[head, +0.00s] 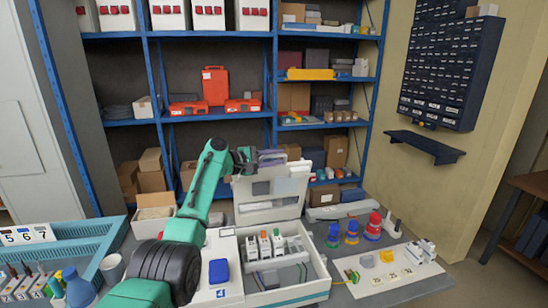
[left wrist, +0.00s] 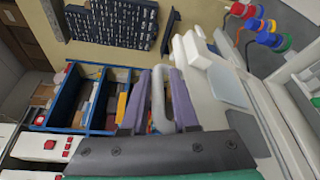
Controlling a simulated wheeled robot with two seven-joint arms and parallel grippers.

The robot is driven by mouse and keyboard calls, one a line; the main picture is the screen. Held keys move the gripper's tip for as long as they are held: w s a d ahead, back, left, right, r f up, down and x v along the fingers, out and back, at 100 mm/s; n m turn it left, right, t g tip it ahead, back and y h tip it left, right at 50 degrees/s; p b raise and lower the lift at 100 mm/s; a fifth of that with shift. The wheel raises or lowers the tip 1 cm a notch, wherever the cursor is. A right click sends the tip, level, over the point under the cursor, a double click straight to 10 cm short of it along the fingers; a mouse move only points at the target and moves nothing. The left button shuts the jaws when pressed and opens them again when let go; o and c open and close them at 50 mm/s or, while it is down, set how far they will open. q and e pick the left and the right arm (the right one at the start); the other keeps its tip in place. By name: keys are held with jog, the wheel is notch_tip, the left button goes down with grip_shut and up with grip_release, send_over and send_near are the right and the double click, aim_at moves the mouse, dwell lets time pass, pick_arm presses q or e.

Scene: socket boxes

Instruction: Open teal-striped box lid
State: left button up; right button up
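The teal-striped box (head: 318,284) is white, with a teal line along its front wall. Its lid (head: 290,188) stands up at the back, so the inside shows parts and wiring. My left gripper (head: 270,156) is at the lid's upper edge. In the left wrist view, the two purple fingers of my left gripper (left wrist: 162,102) are on either side of a pale looped handle (left wrist: 161,112), which fills the gap between them. The lid's pale panel (left wrist: 226,88) also shows there, to the right. My right gripper is in neither view.
A blue shelf rack (head: 215,115) stands behind. A teal tray (head: 88,238) and a cup (head: 112,267) are at left.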

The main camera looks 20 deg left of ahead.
pick_arm(q)
jog(key=shift+o, duration=0.6)
jog(key=shift+w+d+f, duration=0.1)
jog(key=shift+w+d, duration=0.1)
jog(key=shift+w, duration=0.1)
jog(key=shift+s+a, duration=0.1)
jog(key=shift+s, duration=0.05)
jog(key=b+v, duration=0.6)
jog(key=v, duration=0.8)
jog(key=shift+s+a+b, duration=0.2)
jog(key=shift+s+b, duration=0.1)
jog(key=shift+b, duration=0.05)
